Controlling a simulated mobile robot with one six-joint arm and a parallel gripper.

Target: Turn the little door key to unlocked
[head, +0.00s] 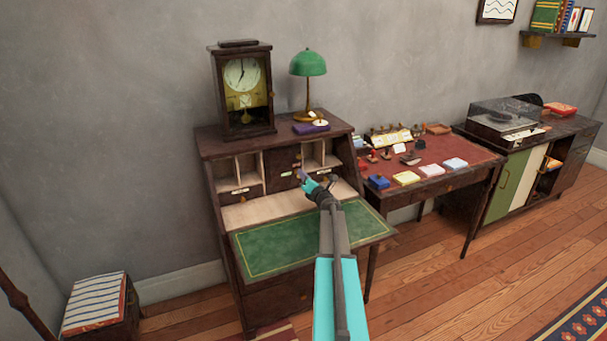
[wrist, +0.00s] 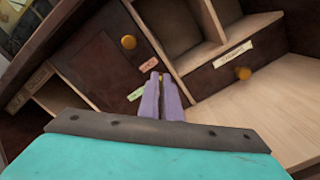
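The little door (wrist: 100,65) is a dark wooden panel in the middle of the desk's upper part, and it looks closed. It has a round brass knob (wrist: 128,42), a reddish label (wrist: 148,65) and a green label (wrist: 136,94) beside my fingers. A small brass bit, seemingly the key (wrist: 160,77), shows between my fingertips at the door's edge; most of it is hidden. My gripper (wrist: 160,82) has its purple fingers almost together around this bit. In the head view my gripper (head: 301,174) reaches the front of the little door (head: 283,161).
Open pigeonholes (head: 320,158) flank the door, with a labelled drawer and its knob (wrist: 243,73) close by on the right. The lowered green desk leaf (head: 290,250) lies under my arm. A clock (head: 242,90) and green lamp (head: 308,65) stand on top.

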